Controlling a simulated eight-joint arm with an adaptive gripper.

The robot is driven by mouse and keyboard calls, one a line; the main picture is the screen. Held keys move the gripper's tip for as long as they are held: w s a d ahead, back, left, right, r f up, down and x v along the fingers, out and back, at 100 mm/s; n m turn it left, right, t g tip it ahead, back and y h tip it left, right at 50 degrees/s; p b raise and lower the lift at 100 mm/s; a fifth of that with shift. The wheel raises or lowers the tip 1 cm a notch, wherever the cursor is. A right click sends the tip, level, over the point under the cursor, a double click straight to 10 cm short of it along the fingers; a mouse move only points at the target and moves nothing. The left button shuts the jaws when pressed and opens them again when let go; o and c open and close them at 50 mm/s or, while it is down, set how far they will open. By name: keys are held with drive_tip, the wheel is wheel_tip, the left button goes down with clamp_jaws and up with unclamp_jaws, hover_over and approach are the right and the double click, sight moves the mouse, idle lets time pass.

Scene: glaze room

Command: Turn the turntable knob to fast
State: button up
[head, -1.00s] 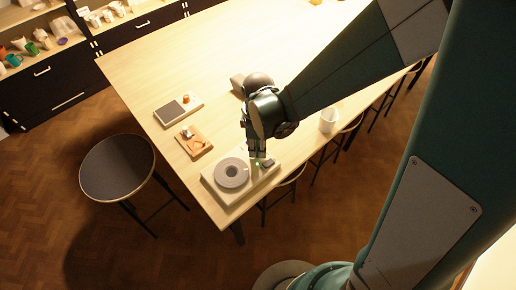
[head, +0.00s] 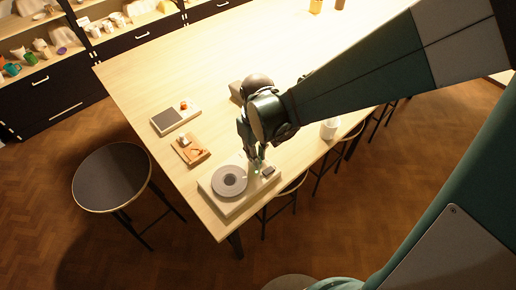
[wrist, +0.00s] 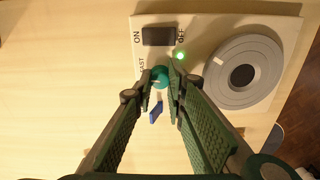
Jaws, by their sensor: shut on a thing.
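The turntable (head: 218,199) is a pale box at the near corner of the table, with a grey round platter (head: 229,181). In the wrist view its teal knob (wrist: 160,77) sits between the fingertips of my gripper (wrist: 161,76), which are shut on it. My gripper also shows in the head view (head: 257,156), above the turntable's far side. A label ending in "AST" is beside the knob; the finger partly covers it. A blue piece (wrist: 156,112) shows just below the knob; its attachment is unclear. The dark ON/OFF switch (wrist: 158,36) and a lit green lamp (wrist: 180,55) are close by.
A wooden board (head: 190,150) with small items and a flat device with a dark top (head: 172,118) lie to the left on the table. A white cup (head: 329,129) stands at the right edge. A dark-topped stool (head: 112,176) is left of the table.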

drive_tip(key=m+b, duration=0.1)
drive_tip(key=m, duration=0.4)
drive_tip(key=shift+m+b, duration=0.3)
idle(0.4)
drive_tip(key=o, duration=0.6)
drive_tip(key=shift+r, duration=0.15)
drive_tip(key=shift+r, duration=5.85)
